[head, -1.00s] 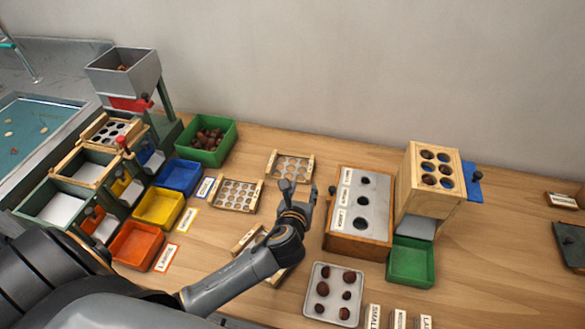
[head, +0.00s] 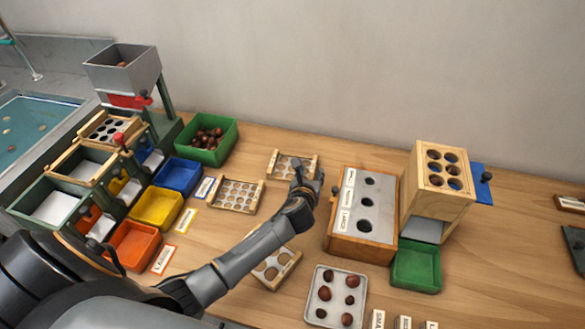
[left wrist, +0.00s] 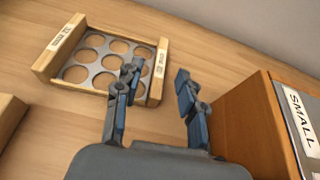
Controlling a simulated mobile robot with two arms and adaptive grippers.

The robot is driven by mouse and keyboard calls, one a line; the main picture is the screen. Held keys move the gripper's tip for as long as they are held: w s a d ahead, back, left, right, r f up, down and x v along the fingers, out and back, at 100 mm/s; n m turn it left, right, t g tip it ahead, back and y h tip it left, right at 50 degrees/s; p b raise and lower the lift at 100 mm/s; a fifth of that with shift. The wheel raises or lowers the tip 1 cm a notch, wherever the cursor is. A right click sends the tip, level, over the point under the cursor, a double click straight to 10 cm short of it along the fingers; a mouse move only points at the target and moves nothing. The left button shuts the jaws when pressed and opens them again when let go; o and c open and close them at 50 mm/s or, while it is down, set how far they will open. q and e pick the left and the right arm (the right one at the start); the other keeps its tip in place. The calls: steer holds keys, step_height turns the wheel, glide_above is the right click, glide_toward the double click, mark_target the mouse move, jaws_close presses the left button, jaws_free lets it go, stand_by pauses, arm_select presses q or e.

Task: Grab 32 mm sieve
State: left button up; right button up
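Three loose sieves with wooden rails and grey perforated plates lie on the table. The back sieve (head: 290,165) has mid-sized holes, the middle sieve (head: 237,194) smaller holes, and the front sieve (head: 275,268) large holes. I cannot read the sizes on their labels. My left gripper (head: 306,178) is at the right end of the back sieve. In the left wrist view it (left wrist: 158,85) is open and empty, with the back sieve (left wrist: 108,62) ahead and to the left. One finger overlaps that sieve's right rail in the picture; contact is unclear. My right gripper is out of view.
A wooden gauge box (head: 362,244) stands close right of the left gripper; it also shows in the left wrist view (left wrist: 250,125). A tray of chestnuts (head: 316,312) lies in front. Coloured bins, including a yellow one (head: 157,222), stand to the left.

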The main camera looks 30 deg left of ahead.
mark_target(313, 167)
arm_select(q)
steer(key=x, duration=0.3)
steer(key=shift+w, duration=0.1)
jaws_close()
